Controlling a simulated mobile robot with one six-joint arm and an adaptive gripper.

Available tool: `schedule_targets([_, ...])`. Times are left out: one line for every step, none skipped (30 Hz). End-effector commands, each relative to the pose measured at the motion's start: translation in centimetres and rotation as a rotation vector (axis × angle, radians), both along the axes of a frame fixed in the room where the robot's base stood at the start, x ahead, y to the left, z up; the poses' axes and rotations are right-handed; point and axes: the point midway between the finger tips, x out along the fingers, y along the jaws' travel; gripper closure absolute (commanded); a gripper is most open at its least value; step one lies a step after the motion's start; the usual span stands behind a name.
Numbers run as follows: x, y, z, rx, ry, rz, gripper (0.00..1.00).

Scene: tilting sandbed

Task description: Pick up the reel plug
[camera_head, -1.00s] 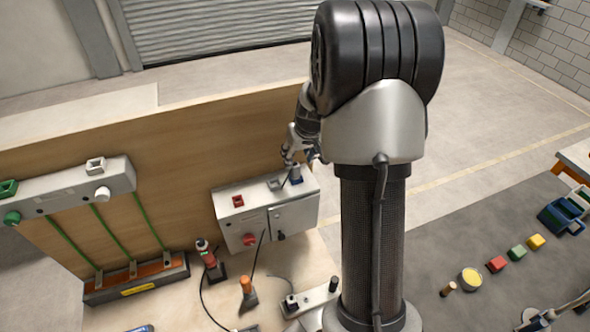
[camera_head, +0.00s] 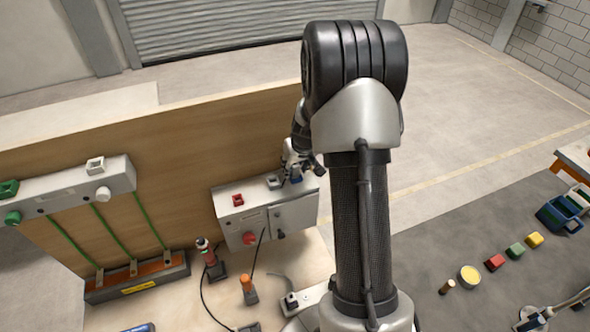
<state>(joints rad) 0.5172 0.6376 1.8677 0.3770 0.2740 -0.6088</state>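My gripper (camera_head: 297,170) is at the top right of the grey control box (camera_head: 268,218), close above a small blue piece (camera_head: 296,179). It is small and partly hidden by my arm, so I cannot tell whether its fingers are open or touch the blue piece. No plug is clearly marked as the reel plug. An orange-topped plug-like piece (camera_head: 246,284) stands on the bench in front of the box with a dark cable near it. A dark plug (camera_head: 291,299) sits on a pale strip (camera_head: 312,296) at the lower middle, partly behind my arm.
A red socket (camera_head: 238,200) and a grey socket (camera_head: 273,182) are on top of the box, with a red knob (camera_head: 249,239) on its front. A red-and-black tool (camera_head: 205,250) stands to its left. A wooden panel (camera_head: 190,150) rises behind.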

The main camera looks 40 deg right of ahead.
Motion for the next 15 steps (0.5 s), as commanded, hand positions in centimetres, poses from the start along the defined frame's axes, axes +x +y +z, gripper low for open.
schedule_targets([0.00, 0.00, 0.01, 0.000, 0.000, 0.000, 0.70])
schedule_targets([0.00, 0.00, 0.01, 0.000, 0.000, 0.000, 0.72])
schedule_targets([0.00, 0.00, 0.01, 0.000, 0.000, 0.000, 0.74])
schedule_targets([-0.01, 0.00, 0.02, 0.000, 0.000, 0.000, 0.76])
schedule_targets([-0.01, 0.00, 0.02, 0.000, 0.000, 0.000, 0.78])
schedule_targets([-0.01, 0.00, 0.02, 0.000, 0.000, 0.000, 0.81])
schedule_targets([-0.01, 0.00, 0.02, 0.000, 0.000, 0.000, 0.83])
schedule_targets([-0.01, 0.00, 0.02, 0.000, 0.000, 0.000, 0.85])
schedule_targets([-0.01, 0.00, 0.02, 0.000, 0.000, 0.000, 0.88])
schedule_targets([-0.01, 0.00, 0.02, 0.000, 0.000, 0.000, 0.90])
schedule_targets([-0.01, 0.00, 0.02, 0.000, 0.000, 0.000, 0.92])
schedule_targets([-0.01, 0.00, 0.02, 0.000, 0.000, 0.000, 0.94])
schedule_targets([-0.01, 0.00, 0.02, 0.000, 0.000, 0.000, 0.96])
schedule_targets([-0.01, 0.00, 0.02, 0.000, 0.000, 0.000, 0.98])
schedule_targets([-0.01, 0.00, 0.03, 0.000, 0.000, 0.000, 1.00])
